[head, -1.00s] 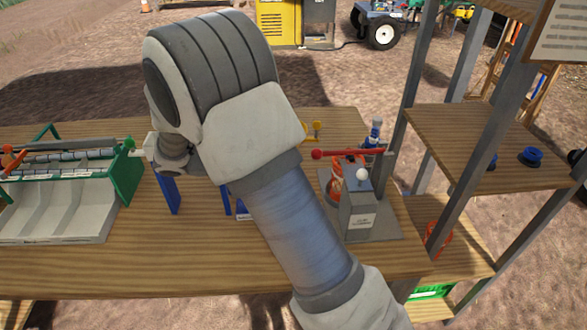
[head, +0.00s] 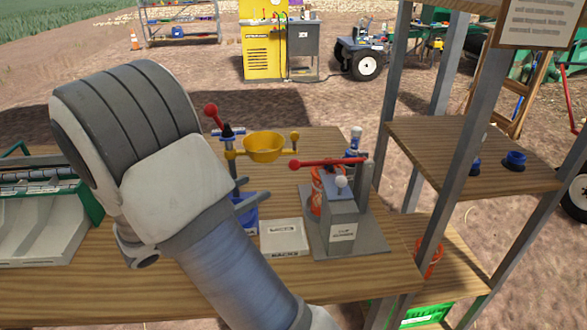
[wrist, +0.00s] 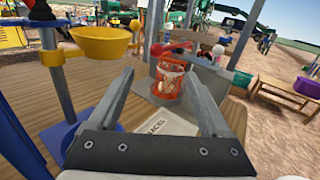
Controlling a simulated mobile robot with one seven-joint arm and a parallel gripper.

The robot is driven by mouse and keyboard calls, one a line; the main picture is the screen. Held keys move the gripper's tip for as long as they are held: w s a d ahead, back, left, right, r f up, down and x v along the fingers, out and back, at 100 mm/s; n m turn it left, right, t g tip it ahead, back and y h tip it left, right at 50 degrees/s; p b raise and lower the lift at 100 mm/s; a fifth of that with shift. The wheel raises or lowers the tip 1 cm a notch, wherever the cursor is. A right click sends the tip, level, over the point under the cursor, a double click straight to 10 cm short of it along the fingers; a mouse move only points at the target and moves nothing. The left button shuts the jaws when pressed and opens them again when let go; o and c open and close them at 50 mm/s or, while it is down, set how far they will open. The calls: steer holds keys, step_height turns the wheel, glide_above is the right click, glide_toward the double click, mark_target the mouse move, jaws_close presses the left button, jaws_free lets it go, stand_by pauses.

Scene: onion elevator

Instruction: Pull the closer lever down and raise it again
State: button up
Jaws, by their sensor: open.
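The closer is a small grey machine (head: 340,208) with a hard-to-read label, standing on a grey plate on the table. Its red lever (head: 328,162) lies about level across the top, its knob end to the left.
A yellow bowl (head: 264,148) on a blue-based stand with a red ball is left of the closer. A box labelled SACKS (head: 284,238) lies in front. A wooden shelf rack (head: 470,165) with grey posts stands close on the right. A sorting trough (head: 40,215) is at far left.

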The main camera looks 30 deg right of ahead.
mark_target(292, 168)
steer(key=d, duration=0.4)
steer(key=w+d+b, duration=0.1)
steer(key=d, duration=0.4)
steer(key=w+d+b, duration=0.1)
steer(key=d, duration=0.3)
steer(key=shift+w+d, duration=0.1)
steer(key=shift+d, duration=0.25)
jaws_close()
